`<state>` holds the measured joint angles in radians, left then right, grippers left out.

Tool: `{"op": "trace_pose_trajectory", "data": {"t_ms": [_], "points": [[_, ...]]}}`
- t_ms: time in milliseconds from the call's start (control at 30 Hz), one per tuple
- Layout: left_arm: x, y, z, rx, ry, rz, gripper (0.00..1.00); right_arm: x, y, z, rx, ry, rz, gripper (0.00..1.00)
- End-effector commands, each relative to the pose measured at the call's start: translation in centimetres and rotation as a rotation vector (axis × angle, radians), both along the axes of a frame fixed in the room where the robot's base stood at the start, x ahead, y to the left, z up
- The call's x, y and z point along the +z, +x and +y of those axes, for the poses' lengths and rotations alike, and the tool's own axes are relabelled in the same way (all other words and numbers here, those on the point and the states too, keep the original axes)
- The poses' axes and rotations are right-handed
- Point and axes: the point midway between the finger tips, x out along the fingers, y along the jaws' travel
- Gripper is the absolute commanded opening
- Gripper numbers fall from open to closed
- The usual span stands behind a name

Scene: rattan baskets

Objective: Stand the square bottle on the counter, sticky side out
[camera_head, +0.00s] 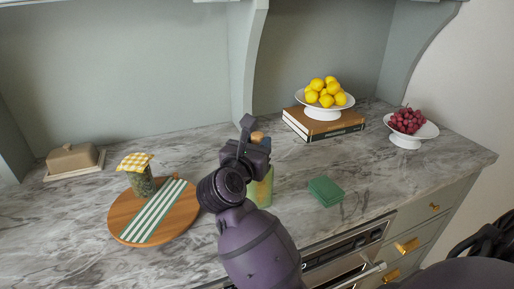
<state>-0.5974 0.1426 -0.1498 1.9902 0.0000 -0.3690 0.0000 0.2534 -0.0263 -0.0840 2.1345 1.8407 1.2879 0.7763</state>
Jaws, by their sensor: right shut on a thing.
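My right gripper (246,150) is over the middle of the counter (310,170). It is shut on the square bottle (262,189), which is pale green with a tan stopper (257,137). The gripper and wrist hide much of the bottle, including most of its faces. The bottle looks about upright. I cannot tell whether its base touches the counter, nor which side is sticky. My left gripper is not in view.
A round wooden board (187,212) with a striped cloth (160,210) and cloth-topped jar (143,182) is left. A green folded cloth or block (326,191) lies right. Behind are books (325,128), lemons (325,91) on a stand, grapes (407,120) and a butter dish (75,160).

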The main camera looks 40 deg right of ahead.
Motion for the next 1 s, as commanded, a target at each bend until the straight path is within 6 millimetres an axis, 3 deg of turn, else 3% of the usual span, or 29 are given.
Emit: {"op": "trace_pose_trajectory", "data": {"t_ms": [500, 533, 700, 1000], "points": [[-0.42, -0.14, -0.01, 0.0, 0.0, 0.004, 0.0, -0.92, -0.03, 0.02, 0.0, -0.001, -0.004, 0.0], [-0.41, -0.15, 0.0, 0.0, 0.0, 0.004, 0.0, -1.04, -0.02, 0.0, 0.0, 0.001, -0.001, 0.32], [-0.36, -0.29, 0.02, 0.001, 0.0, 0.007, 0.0, -0.93, -0.03, -0.01, 0.0, 0.0, -0.002, 0.56], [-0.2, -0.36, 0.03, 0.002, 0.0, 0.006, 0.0, -0.74, -0.03, -0.01, 0.0, 0.0, -0.002, 0.56]]}}
